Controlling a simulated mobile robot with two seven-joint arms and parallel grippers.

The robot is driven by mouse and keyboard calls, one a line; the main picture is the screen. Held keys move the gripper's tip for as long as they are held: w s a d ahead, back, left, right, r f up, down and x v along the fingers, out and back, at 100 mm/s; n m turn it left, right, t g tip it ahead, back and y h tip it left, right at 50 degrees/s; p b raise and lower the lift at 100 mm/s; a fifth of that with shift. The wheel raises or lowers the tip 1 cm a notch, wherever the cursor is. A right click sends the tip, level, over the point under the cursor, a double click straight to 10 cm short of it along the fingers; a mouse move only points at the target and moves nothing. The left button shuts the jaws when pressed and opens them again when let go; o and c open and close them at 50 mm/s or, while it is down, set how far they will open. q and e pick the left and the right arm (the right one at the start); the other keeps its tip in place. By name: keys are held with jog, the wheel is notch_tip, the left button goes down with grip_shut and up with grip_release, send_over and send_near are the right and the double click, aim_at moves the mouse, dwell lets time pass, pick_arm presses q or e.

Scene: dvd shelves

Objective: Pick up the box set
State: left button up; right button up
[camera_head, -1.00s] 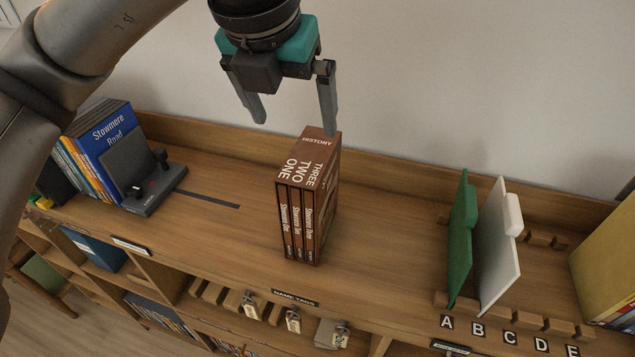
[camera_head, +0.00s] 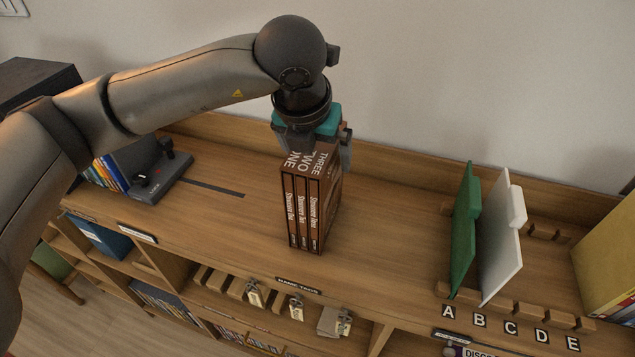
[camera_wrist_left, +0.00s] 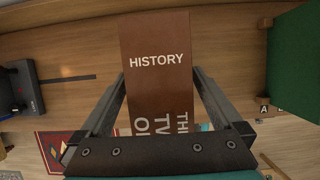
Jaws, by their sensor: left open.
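The brown box set (camera_head: 310,207) stands upright on the wooden shelf top, with several spines facing the front and large white lettering on its top. In the left wrist view the box set (camera_wrist_left: 157,60) shows its top with the word HISTORY. My left gripper (camera_head: 330,155) is open over the back part of the box set. In the left wrist view its fingers (camera_wrist_left: 157,95) lie on either side of the box set, with a gap on each side. Whether the fingertips reach below the top is hard to tell. My right gripper is not in view.
A grey bookend (camera_head: 150,178) with books stands to the left. Green (camera_head: 463,235) and white (camera_head: 502,240) upright panels stand to the right, near lettered slots. A yellow box (camera_head: 608,255) is at the far right. The shelf top around the box set is clear.

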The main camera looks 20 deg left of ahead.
pick_arm(q)
jog(key=shift+f+b, duration=0.35)
jog(key=shift+b, duration=0.2)
dwell(0.6)
grip_shut()
dwell(1.0)
